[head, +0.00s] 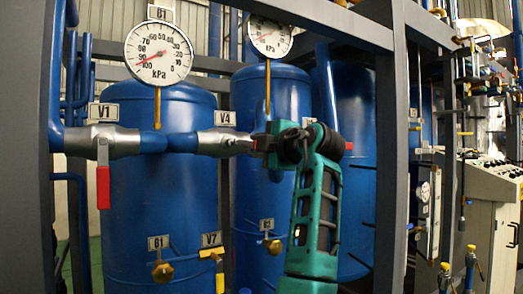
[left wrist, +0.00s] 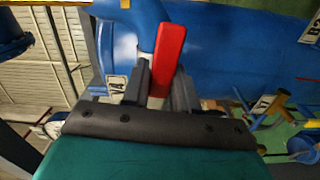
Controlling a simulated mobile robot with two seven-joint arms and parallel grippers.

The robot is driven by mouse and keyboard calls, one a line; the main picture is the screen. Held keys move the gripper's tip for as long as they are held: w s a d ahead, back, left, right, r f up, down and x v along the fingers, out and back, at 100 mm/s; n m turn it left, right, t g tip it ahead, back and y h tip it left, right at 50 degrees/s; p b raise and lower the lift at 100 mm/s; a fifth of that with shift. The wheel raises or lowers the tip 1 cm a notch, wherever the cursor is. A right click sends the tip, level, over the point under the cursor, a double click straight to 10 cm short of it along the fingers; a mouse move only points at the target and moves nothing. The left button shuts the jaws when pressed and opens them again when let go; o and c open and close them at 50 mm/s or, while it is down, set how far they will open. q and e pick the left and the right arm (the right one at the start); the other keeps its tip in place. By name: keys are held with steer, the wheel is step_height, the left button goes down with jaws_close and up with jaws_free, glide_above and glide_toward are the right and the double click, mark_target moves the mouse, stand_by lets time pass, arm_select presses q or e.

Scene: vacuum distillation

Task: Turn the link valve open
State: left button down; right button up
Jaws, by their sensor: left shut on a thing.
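The valve by the V4 tag (head: 225,118) is a silver body (head: 222,142) on the blue pipe between the two front tanks. My left gripper (head: 266,143), on a teal arm, is at its right side and hides part of it. In the left wrist view the gripper (left wrist: 160,88) is shut on a red handle (left wrist: 169,50), with a dark finger on each side. Only a little of this red shows in the head view, at the gripper's tip. My right gripper is not in view.
Valve V1 (head: 120,142) has a red handle (head: 103,187) hanging down at the left. A yellow-handled valve (head: 219,280) sits low by the V7 tag. Gauges (head: 158,53) stand above the blue tanks. Grey frame posts (head: 392,150) stand on both sides.

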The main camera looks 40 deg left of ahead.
arm_select(q)
steer(key=shift+r+n, duration=0.2)
steer(key=shift+n, duration=0.1)
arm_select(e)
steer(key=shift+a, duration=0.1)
arm_select(q)
steer(key=c, duration=1)
jaws_free()
steer(key=shift+o, duration=0.2)
steer(key=b+v, duration=0.1)
steer(key=v, duration=1.2)
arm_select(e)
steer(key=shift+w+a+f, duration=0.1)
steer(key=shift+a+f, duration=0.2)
arm_select(q)
steer(key=shift+s+f, duration=0.1)
